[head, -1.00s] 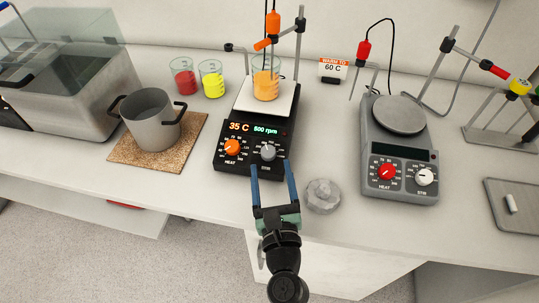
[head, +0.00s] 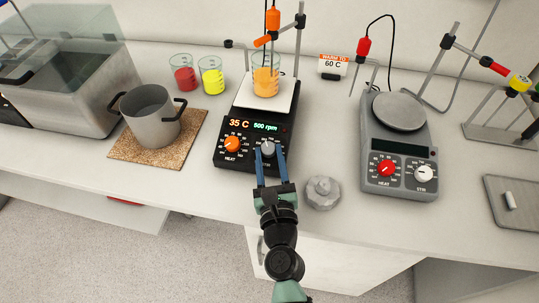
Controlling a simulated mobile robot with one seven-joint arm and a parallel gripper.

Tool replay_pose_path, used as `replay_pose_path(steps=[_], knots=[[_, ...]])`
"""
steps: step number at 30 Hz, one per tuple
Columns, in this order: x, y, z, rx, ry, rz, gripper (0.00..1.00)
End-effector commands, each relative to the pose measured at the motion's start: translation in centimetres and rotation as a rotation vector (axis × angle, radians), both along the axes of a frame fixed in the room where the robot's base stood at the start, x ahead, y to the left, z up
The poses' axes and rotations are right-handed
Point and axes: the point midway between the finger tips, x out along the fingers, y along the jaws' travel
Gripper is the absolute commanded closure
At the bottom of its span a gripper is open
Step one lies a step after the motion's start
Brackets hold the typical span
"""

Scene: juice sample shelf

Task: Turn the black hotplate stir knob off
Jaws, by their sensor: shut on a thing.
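The black hotplate (head: 225,156) stands on the bench in the middle of the head view, its display reading 35 C and 500 rpm. Its grey stir knob (head: 267,147) is on the right of the front panel, partly hidden by the fingers. The orange heat knob (head: 232,144) is to its left. My gripper (head: 269,156) reaches the panel from the front, with its blue fingers shut on the stir knob, one on each side. A beaker of orange liquid (head: 266,80) stands on the hotplate's white top.
A grey hotplate (head: 376,145) stands to the right. A grey lumpy object (head: 323,193) lies close to the right of my gripper. A pot (head: 151,117) on a cork mat (head: 122,148) is to the left. Red (head: 182,80) and yellow (head: 211,82) beakers stand behind.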

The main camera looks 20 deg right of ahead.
Motion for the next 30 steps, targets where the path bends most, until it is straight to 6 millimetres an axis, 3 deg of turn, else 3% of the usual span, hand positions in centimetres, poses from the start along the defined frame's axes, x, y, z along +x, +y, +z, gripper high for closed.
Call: replay_pose_path(steps=[14,30], knots=[[-0.1,-0.2,-0.1,-0.014,0.008,0.048,1.0],[0.0,-1.4,0.5,-0.123,0.078,0.444,1.0]])
